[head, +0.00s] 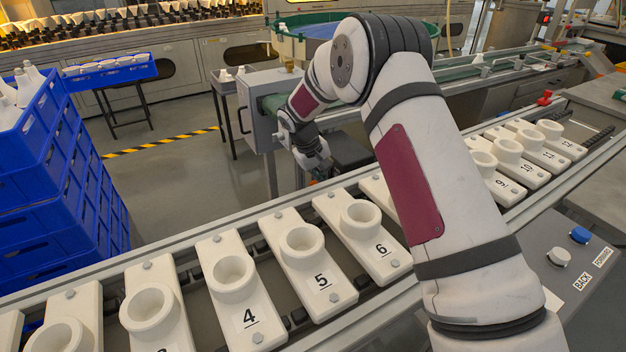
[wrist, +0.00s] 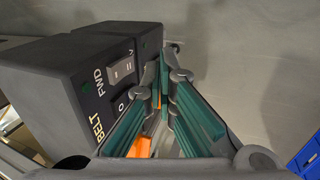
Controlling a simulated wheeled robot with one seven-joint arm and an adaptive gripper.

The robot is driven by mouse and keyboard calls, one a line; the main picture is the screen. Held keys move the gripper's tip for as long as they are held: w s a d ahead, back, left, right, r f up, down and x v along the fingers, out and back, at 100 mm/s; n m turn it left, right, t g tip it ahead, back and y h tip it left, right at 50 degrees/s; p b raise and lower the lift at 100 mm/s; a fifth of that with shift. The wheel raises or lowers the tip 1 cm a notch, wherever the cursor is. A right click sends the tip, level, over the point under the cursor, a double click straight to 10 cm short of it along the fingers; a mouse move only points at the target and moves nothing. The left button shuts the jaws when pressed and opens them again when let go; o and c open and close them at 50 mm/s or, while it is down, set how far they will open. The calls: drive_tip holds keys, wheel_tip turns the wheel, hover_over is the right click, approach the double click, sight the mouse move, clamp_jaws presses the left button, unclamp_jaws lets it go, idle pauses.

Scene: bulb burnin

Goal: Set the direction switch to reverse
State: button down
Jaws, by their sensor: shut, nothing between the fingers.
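A dark control box (wrist: 75,75) fills the left of the wrist view, with the words BELT and FWD on its face. A grey rocker switch (wrist: 122,71) sits beside the FWD lettering; which way it is tipped is hard to tell. My gripper (wrist: 166,74), with teal finger pads, is shut and empty just right of the rocker. Its fingertips cover part of the box's right edge, and I cannot tell if they touch it. In the head view my gripper (head: 319,170) is beyond the conveyor, small and partly blurred into its surroundings; the rocker cannot be made out there.
A conveyor with numbered white holders (head: 249,317) crosses the foreground. Blue crates (head: 50,200) stand at left. A panel with a blue knob (head: 580,235) and a white knob (head: 558,257) is at lower right. An orange part (wrist: 140,147) lies below the fingers. Grey floor is clear at centre left.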

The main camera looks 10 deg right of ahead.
drive_tip(key=shift+w+d+f, duration=0.1)
drive_tip(key=shift+w+d, duration=0.15)
drive_tip(key=shift+d, duration=0.4)
drive_tip(key=shift+d, duration=0.1)
drive_tip(key=shift+d+f+h+b, duration=0.2)
drive_tip(key=shift+f+h+b, duration=0.1)
drive_tip(key=shift+h+b, duration=0.1)
drive_tip(key=shift+w+r, duration=0.1)
